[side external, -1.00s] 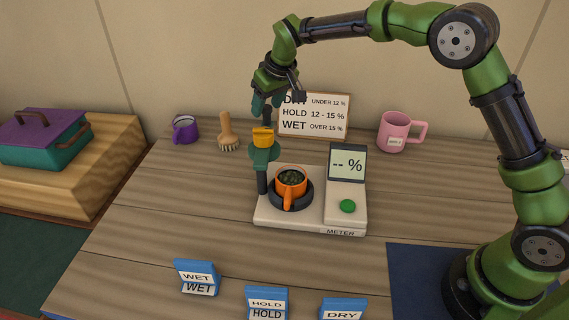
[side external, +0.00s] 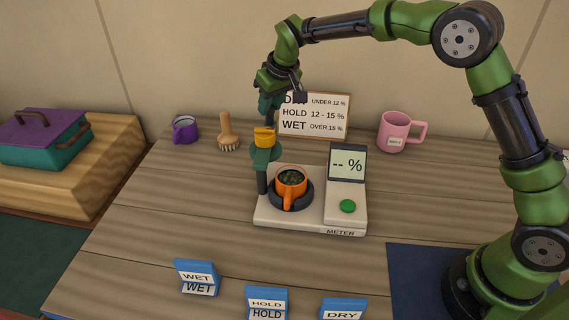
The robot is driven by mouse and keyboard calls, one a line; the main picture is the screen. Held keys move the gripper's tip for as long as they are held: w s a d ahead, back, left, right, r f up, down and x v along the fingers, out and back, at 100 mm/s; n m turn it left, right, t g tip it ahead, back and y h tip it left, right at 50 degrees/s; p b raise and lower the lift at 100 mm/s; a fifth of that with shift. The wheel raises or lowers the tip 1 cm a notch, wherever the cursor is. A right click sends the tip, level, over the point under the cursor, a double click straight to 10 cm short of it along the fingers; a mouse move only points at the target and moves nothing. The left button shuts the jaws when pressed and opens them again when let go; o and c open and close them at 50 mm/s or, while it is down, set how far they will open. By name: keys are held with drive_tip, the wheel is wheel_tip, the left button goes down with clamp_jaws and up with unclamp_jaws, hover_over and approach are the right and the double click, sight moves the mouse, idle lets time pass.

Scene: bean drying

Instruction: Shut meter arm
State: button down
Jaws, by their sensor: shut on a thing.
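The meter arm (side external: 264,155) stands raised at the back left on a dark post, with a teal disc and a yellow grip (side external: 264,138) on top. The disc is up off the cup, behind and left of it. My gripper (side external: 267,127) points down from above and is shut on the yellow grip; its fingertips are small and partly hidden.
A sign board (side external: 328,118) stands close behind my gripper. A brush (side external: 227,132), a purple jug (side external: 185,129) and a pink mug (side external: 394,132) stand along the back. Blue WET (side external: 196,277), HOLD (side external: 267,302) and DRY (side external: 343,308) markers stand in front. Table left of the meter is clear.

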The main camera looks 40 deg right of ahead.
drive_tip(key=s+d+m+g+h, duration=0.1)
drive_tip(key=s+d+m+h, duration=0.25)
drive_tip(key=s+m, duration=0.5)
drive_tip(key=s+a+m+g+h, duration=0.1)
drive_tip(key=s+a+m+g, duration=0.2)
drive_tip(key=s+m, duration=0.7)
drive_tip(key=shift+s+a+g, duration=0.3)
drive_tip(key=shift+s+a, duration=0.05)
drive_tip(key=shift+s, duration=0.65)
drive_tip(key=c, duration=0.8)
unclamp_jaws()
drive_tip(key=v, duration=1.7)
drive_tip(key=shift+a, duration=0.15)
drive_tip(key=shift+f, duration=0.1)
